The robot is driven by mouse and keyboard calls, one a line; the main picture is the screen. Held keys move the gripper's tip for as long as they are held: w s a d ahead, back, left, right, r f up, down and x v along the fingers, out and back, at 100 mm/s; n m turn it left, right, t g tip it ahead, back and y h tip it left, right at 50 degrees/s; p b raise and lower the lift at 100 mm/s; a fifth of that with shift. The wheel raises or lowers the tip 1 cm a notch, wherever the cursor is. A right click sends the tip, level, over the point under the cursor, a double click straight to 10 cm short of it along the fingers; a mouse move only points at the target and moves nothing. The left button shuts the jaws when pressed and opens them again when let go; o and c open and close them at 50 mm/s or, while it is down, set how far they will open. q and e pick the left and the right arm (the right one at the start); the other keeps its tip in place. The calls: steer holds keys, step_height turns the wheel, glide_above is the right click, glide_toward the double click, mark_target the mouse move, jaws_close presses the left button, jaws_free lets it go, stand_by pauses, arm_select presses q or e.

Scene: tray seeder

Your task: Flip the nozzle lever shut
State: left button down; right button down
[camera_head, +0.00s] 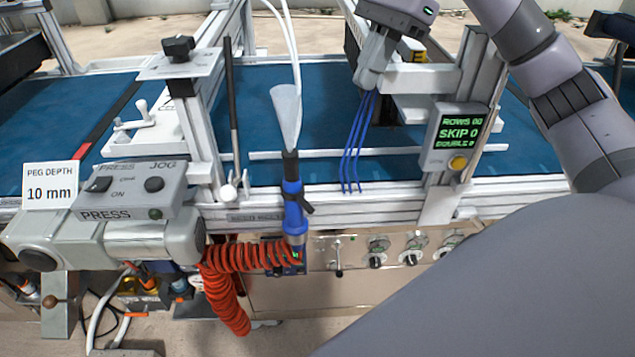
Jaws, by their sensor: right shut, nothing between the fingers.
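A blue nozzle body (292,212) with a black collar and a clear funnel (286,112) above it stands upright at the front rail, centre of the head view. A small black lever-like piece (300,202) crosses the blue body; its exact position is hard to tell. My right gripper (367,84) is above the blue belt, to the right of the funnel and apart from it. It points down, shut and empty. Thin blue strands (354,140) show directly below its fingertips; I cannot tell whether they touch. My left gripper is not in view.
A counter box (455,138) reading SKIP 0 stands on a post at right. The press control box (130,190) and a PEG DEPTH sign (50,186) are at left. An orange coiled hose (225,285) hangs below the nozzle. A panel with knobs (378,250) runs along the front.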

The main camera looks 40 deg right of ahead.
mark_target(310, 205)
steer(key=b+x, duration=0.1)
steer(key=x, duration=1.9)
steer(key=shift+a, duration=0.1)
steer(key=shift+a, duration=0.1)
